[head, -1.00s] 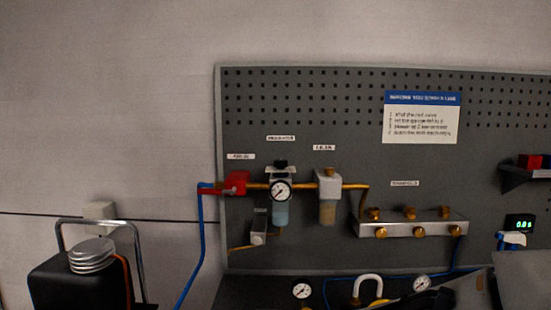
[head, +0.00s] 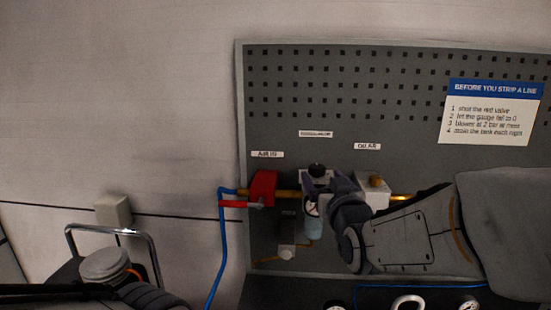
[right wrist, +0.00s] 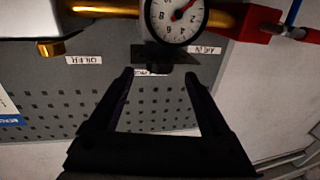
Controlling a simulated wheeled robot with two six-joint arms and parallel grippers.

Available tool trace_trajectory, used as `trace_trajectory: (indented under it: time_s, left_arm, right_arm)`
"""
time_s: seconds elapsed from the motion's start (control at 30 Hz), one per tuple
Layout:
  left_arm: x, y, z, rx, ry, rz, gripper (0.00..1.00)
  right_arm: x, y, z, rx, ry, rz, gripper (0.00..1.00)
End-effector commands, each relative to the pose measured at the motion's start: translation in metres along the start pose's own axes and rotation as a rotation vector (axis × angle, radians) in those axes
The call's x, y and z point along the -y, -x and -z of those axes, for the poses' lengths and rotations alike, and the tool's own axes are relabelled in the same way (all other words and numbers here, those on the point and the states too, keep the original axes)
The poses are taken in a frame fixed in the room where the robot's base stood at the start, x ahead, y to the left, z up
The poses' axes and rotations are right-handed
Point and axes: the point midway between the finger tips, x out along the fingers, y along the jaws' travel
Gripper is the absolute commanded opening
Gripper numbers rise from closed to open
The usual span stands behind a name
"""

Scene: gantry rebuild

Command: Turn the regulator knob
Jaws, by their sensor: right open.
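The regulator (head: 314,228) hangs on the grey pegboard, with a clear bluish bowl below and a black knob (head: 317,170) on top. In the right wrist view, which is upside down, the knob (right wrist: 156,69) sticks out past a dark bracket, below the white round gauge (right wrist: 174,18) with its red needle. My right gripper (right wrist: 158,78) is open, its two fingertips on either side of the knob's end, with gaps on both sides. In the head view my right wrist hides part of the regulator and the fingers are hard to make out. My left gripper is out of view.
A red valve (head: 262,187) sits left of the regulator on the brass pipe, with a blue hose (head: 222,250) running down. The oiler (head: 374,190) is close on the right, partly behind my arm. A printed sign (head: 490,112) hangs upper right.

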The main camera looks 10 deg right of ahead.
Motion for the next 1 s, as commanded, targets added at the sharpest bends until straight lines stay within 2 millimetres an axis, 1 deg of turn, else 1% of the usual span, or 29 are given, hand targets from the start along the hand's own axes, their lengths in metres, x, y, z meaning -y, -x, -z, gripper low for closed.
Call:
trace_trajectory:
  time_s: [0.03, 0.3, 0.5, 0.7, 0.93, 0.97, 1.0]
  left_arm:
    - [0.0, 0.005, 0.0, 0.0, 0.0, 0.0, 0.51]
    - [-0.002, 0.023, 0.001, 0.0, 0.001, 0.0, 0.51]
    - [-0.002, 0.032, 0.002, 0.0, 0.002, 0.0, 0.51]
    - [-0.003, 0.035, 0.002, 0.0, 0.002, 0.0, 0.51]
    - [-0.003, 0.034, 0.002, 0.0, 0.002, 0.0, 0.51]
    - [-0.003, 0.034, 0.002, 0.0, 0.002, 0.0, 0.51]
    - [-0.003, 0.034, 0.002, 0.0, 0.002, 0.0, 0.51]
  right_arm:
    - [0.0, -0.008, 0.001, 0.003, 0.0, -0.001, 0.81]
    - [0.0, -0.055, 0.002, 0.005, 0.0, 0.001, 0.81]
    - [0.002, -0.08, 0.001, 0.004, 0.0, 0.003, 0.81]
    - [0.002, -0.09, -0.001, 0.002, 0.0, 0.003, 0.81]
    - [0.002, -0.09, -0.001, 0.002, 0.0, 0.003, 0.81]
    - [0.002, -0.09, -0.001, 0.002, 0.0, 0.003, 0.78]
    - [0.002, -0.09, -0.001, 0.002, 0.0, 0.003, 0.62]
